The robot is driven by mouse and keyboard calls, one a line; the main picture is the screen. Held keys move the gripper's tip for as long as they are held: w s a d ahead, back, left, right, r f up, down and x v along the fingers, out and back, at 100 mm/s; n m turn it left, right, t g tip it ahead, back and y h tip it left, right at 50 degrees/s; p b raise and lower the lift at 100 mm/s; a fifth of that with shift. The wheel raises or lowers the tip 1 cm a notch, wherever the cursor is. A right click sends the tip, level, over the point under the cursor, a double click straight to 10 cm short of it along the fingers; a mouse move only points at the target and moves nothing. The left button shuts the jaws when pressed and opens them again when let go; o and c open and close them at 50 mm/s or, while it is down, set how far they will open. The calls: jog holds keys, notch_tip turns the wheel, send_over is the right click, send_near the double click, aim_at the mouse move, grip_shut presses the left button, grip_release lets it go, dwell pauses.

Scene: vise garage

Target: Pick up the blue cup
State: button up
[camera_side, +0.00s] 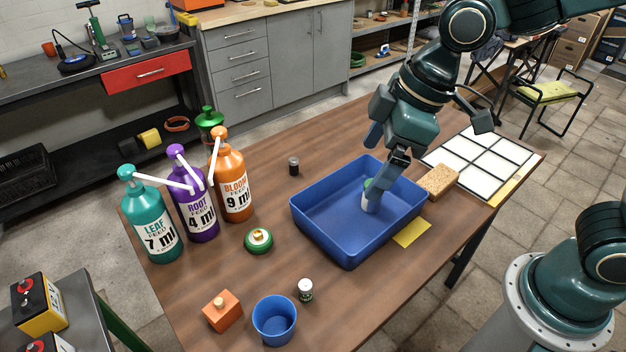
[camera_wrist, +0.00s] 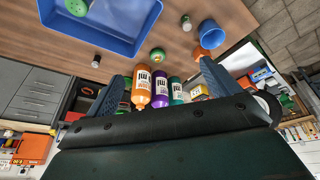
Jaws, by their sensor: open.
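The blue cup (camera_side: 274,318) stands upright on the wooden table near its front edge, its open top showing and nothing visible in it. It also shows in the wrist view (camera_wrist: 211,36), at the upper right. My gripper (camera_side: 388,158) is open over the blue tray (camera_side: 341,259), well behind and to the right of the cup. In the wrist view my gripper's two fingers (camera_wrist: 160,82) are spread apart with nothing held between them. A small white bottle with a green top (camera_side: 369,200) is in the tray, close below my gripper and partly hidden by it.
An orange block-shaped bottle (camera_side: 222,312) stands just left of the cup and a small white-capped jar (camera_side: 305,290) just right. A round green container (camera_side: 258,241) is behind it. Three pump bottles (camera_side: 194,207) stand at the left. A sponge (camera_side: 437,181) lies beside the tray.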

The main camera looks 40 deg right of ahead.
jog(key=a+f+n+g, duration=0.1)
jog(key=a+f+n, duration=0.2)
jog(key=a+f, duration=0.3)
jog(key=a+f+n+g, duration=0.1)
jog(key=a+f+n, duration=0.2)
jog(key=a, duration=0.7)
notch_tip(320, 180, down, 3)
jog(key=shift+s+a+r+n+g+y, duration=0.15)
jog(key=shift+a+n+g+y, duration=0.15)
jog(key=shift+y, duration=0.1)
send_near(275, 332)
jog(key=shift+a, duration=0.75)
jog(key=shift+x, duration=2.7)
jog(key=shift+d, duration=0.1)
jog(key=c, duration=1.1)
